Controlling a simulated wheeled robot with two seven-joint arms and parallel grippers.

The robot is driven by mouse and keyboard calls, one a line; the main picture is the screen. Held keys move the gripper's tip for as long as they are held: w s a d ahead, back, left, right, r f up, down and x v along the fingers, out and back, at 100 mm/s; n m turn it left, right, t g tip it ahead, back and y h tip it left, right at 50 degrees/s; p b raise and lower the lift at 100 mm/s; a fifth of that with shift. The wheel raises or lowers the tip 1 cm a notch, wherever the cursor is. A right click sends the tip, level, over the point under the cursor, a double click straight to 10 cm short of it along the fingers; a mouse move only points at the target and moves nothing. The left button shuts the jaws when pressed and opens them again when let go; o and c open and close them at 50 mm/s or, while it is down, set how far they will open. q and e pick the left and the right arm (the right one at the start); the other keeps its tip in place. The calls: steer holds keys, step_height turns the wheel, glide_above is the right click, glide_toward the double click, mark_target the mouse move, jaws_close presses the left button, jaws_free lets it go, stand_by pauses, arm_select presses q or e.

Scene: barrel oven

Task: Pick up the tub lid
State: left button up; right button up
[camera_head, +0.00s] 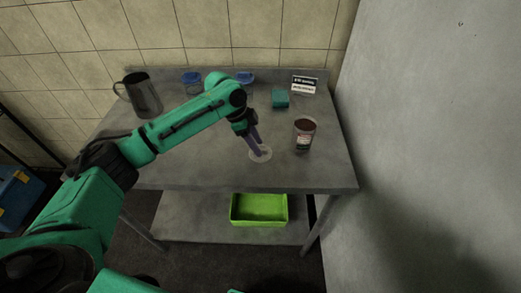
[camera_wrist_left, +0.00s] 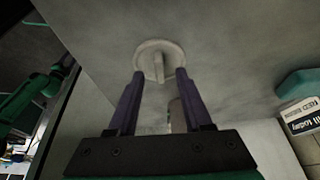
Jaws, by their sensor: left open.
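The tub lid (camera_head: 266,156) is a pale round disc lying flat on the metal table, near its front edge. In the left wrist view the lid (camera_wrist_left: 148,48) shows a raised bar across its middle. My left gripper (camera_head: 258,152) points down at the lid with its purple fingers apart. In the left wrist view the fingers of my left gripper (camera_wrist_left: 160,73) stand on either side of the bar, with nothing clamped; I cannot tell if they touch the lid. An open tub (camera_head: 304,136) with dark brown contents stands right of the lid. My right gripper is not in view.
The grey metal table (camera_head: 190,175) holds a dark metal jug (camera_head: 146,95), blue-lidded containers (camera_head: 192,84) at the back, a teal block (camera_head: 280,99) and a small sign (camera_head: 304,85). A green crate (camera_head: 259,222) sits on the lower shelf. A grey wall (camera_head: 430,130) bounds the right.

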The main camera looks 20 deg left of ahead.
arm_select(q)
steer(key=shift+x, duration=0.8)
jaws_close()
steer(key=shift+r, duration=0.15)
